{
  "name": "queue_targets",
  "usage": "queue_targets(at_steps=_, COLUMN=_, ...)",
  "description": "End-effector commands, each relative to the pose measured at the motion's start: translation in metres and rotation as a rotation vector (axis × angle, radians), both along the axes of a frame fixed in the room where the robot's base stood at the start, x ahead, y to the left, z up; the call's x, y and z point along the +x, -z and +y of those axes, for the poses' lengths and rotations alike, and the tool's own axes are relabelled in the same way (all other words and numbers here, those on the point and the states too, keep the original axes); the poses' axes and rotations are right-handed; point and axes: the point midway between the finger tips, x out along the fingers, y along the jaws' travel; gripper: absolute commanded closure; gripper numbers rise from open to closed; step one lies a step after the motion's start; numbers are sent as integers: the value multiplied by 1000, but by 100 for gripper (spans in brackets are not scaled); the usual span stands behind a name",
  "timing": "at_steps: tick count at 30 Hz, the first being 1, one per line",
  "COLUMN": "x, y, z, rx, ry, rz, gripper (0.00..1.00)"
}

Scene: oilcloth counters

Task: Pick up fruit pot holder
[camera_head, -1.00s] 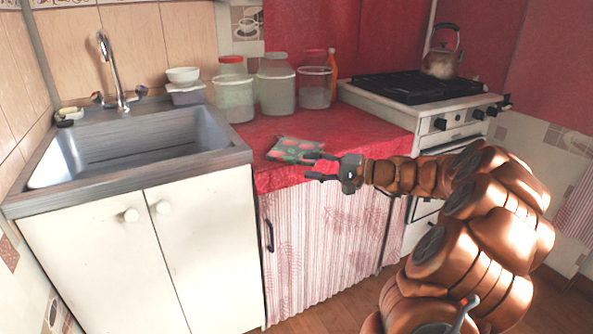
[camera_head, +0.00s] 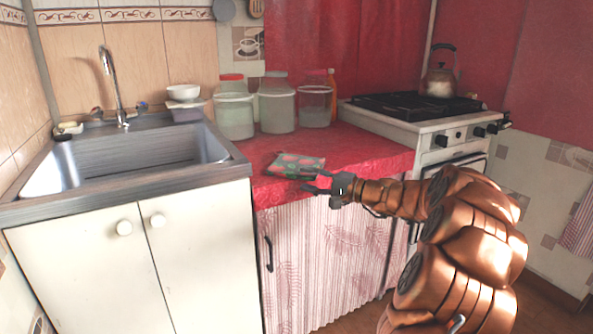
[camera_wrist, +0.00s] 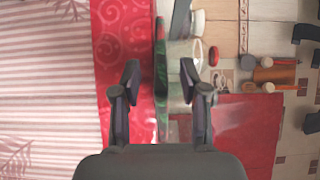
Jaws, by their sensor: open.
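The fruit pot holder (camera_head: 297,164) is a flat dark green pad with red fruit shapes. It lies on the red oilcloth counter (camera_head: 375,158) near its front edge. In the wrist view a thin dark green strip between the fingers looks like the pot holder (camera_wrist: 161,95) seen nearly edge-on. My gripper (camera_head: 306,182) is open and empty at the counter's front edge, just in front of the pot holder, with its fingers pointing left in the head view. The spread fingers (camera_wrist: 160,80) also show in the wrist view. I cannot tell whether they touch the pot holder.
Several jars (camera_head: 277,105) stand at the back of the counter. A metal sink (camera_head: 130,158) adjoins on the left, with a white bowl (camera_head: 183,91) behind it. A stove (camera_head: 432,130) with a kettle (camera_head: 440,80) is on the right. A striped curtain (camera_head: 330,255) hangs below the counter.

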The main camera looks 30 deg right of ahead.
Motion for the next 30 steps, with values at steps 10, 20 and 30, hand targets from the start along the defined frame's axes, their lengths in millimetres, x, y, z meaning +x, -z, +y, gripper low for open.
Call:
queue_targets(at_steps=10, x=5, y=-1, z=3, rx=1, ry=-1, rz=0, gripper=57)
queue_targets(at_steps=20, x=5, y=0, z=3, rx=1, ry=-1, rz=0, gripper=92)
queue_targets(at_steps=30, x=5, y=-1, z=3, rx=1, ry=-1, rz=0, gripper=100)
